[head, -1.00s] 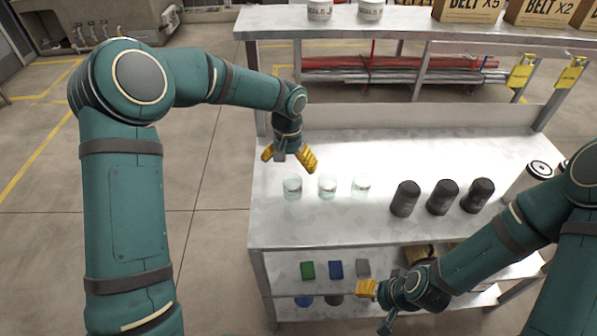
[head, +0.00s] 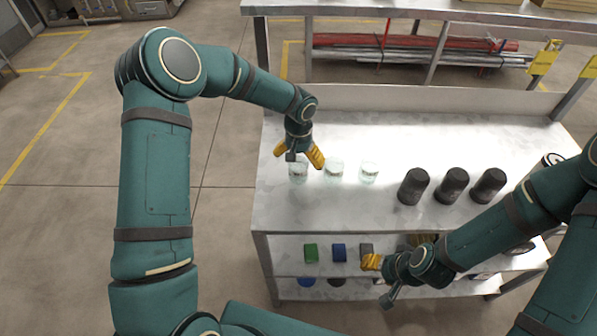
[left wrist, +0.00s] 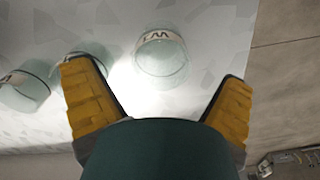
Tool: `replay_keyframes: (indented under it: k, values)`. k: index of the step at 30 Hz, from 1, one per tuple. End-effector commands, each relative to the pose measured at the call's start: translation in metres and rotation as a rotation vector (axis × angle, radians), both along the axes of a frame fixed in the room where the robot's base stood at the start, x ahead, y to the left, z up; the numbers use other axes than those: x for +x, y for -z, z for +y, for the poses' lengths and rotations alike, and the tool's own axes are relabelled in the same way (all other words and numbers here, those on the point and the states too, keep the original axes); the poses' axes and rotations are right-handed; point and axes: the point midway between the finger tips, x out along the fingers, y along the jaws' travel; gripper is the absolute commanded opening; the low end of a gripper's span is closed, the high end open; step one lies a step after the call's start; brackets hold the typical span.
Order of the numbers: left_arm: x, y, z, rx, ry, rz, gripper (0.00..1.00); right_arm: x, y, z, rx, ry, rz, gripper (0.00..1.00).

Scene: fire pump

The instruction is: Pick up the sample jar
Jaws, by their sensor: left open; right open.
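Three clear glass jars stand upright in a row on the metal bench. The leftmost sample jar (head: 298,174) is just below my left gripper (head: 299,155), which is open and points down, with yellow fingers. In the left wrist view this jar (left wrist: 162,60), with a printed label, shows ahead of the gap between the open fingers (left wrist: 160,105); I see no contact. The middle jar (head: 334,171) and the right jar (head: 368,173) stand to its right. My right gripper (head: 371,262) is open and empty, in front of the bench; only part of its fingers shows.
Several dark canisters (head: 413,186) stand right of the jars on the bench (head: 290,215). Green (head: 311,252) and blue (head: 339,252) boxes sit on the shelf below. The bench behind the jars is clear.

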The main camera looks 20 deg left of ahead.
Motion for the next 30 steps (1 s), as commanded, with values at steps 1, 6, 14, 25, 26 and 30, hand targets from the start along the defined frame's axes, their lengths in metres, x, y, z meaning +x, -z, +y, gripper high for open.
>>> replay_keyframes:
  k: [1, 6, 14, 25, 26, 30]
  values:
    - [0.000, 0.008, 0.000, -0.001, 0.000, 0.005, 0.98, 0.000, -0.002, 0.000, 0.000, 0.000, 0.000, 0.56]
    - [0.003, 0.032, 0.001, -0.002, 0.000, 0.003, 0.98, 0.000, -0.005, 0.000, 0.001, 0.000, 0.000, 0.56]
    - [0.003, 0.045, 0.001, -0.002, 0.000, 0.000, 0.98, 0.000, -0.006, 0.000, 0.001, 0.000, 0.000, 0.56]
    - [0.003, 0.045, 0.001, -0.001, 0.000, 0.001, 0.22, 0.000, -0.006, 0.000, 0.001, 0.000, 0.000, 0.56]
    - [0.003, 0.045, 0.001, -0.001, 0.000, 0.001, 0.22, 0.000, -0.006, 0.000, 0.001, 0.000, 0.000, 0.56]
    - [0.003, 0.044, 0.001, -0.001, 0.000, 0.000, 0.22, 0.000, -0.006, 0.000, 0.001, 0.000, 0.000, 0.56]
